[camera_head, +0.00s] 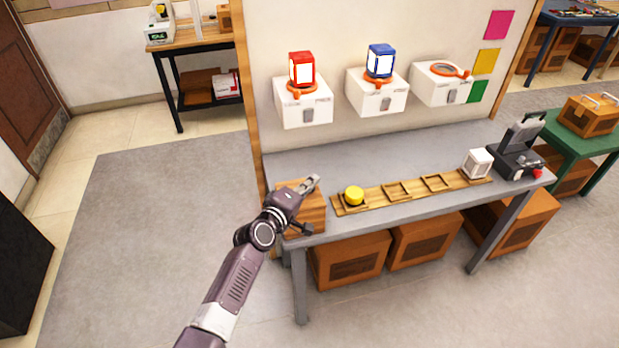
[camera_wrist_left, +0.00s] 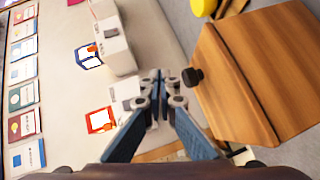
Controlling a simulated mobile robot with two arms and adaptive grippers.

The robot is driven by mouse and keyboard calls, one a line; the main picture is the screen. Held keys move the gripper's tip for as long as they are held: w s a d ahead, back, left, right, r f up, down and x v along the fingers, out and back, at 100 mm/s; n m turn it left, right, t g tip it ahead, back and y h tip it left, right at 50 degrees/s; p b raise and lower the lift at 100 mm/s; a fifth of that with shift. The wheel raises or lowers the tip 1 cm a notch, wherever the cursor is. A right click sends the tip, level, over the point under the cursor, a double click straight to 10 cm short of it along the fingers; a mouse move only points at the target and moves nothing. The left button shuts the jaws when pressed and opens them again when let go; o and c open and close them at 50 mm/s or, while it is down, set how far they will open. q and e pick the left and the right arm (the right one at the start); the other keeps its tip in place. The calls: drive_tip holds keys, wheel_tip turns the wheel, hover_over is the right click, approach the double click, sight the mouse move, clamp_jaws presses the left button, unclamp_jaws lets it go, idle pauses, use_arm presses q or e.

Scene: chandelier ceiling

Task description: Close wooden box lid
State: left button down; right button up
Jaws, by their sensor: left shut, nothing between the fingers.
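The wooden box (camera_head: 313,216) stands on the left end of the grey table, partly hidden behind my left gripper. In the left wrist view the wooden box (camera_wrist_left: 268,75) fills the right side, with a seam along its body and a dark knob (camera_wrist_left: 193,77) on its edge. The lid looks down on the box, but I cannot tell whether it is fully flush. My left gripper (camera_head: 313,182) is shut and empty at the box's top, and its fingertips show beside the knob in the wrist view (camera_wrist_left: 160,78). My right gripper is not in view.
A wooden strip (camera_head: 411,191) with square frames lies right of the box, with a yellow cylinder (camera_head: 354,195) on it. A white cube (camera_head: 477,163) and a dark machine (camera_head: 520,148) stand further right. White wall units (camera_head: 304,108) hang behind the grey table (camera_head: 345,160).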

use_arm(q)
drive_tip(key=shift+d+f+m+g+y+p, duration=0.25)
drive_tip(key=shift+d+m+g+y+p, duration=0.05)
drive_tip(key=shift+f, duration=0.2)
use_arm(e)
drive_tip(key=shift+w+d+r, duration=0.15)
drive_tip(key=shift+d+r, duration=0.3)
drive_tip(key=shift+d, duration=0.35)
use_arm(q)
drive_tip(key=shift+w, duration=0.1)
drive_tip(key=shift+r, duration=0.1)
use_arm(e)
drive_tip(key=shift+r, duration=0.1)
